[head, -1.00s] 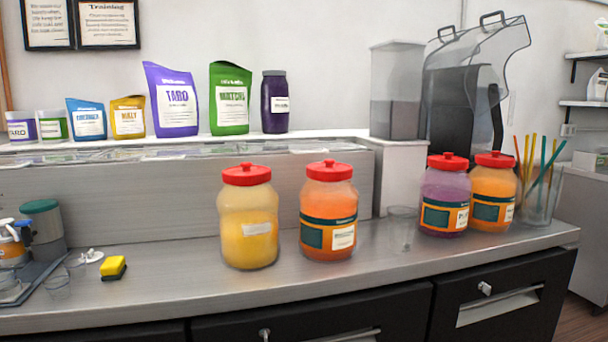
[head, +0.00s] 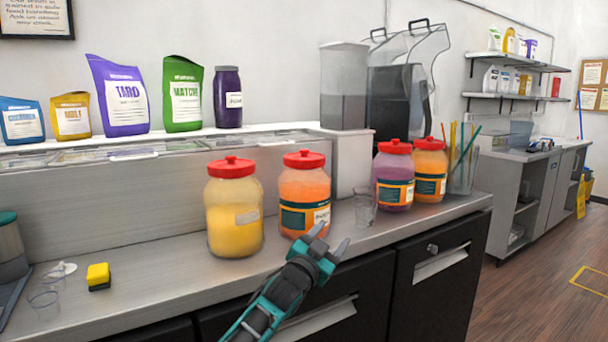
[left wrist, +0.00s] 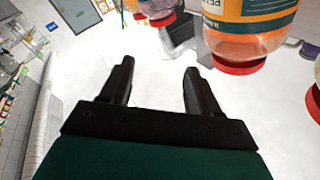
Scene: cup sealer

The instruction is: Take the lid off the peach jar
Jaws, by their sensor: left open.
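An orange jar with a red lid (head: 304,159) and a green-and-orange label stands upright on the counter, lid on. In the left wrist view, which is upside down, an orange jar (left wrist: 250,30) has a cut-off label that seems to read "PE", so I take it as the peach jar. Its red lid (left wrist: 238,66) shows there. My left gripper (head: 331,241) is open and empty, in front of and below that jar, apart from it; its open fingers also show in the left wrist view (left wrist: 158,72). My right gripper is not in view.
A yellow jar (head: 234,215) stands left of it. A clear cup (head: 365,207), a purple jar (head: 394,178), another orange jar (head: 430,172) and a glass of straws (head: 463,170) stand right. A yellow sponge (head: 98,276) lies left. The counter front (head: 170,285) is mostly clear.

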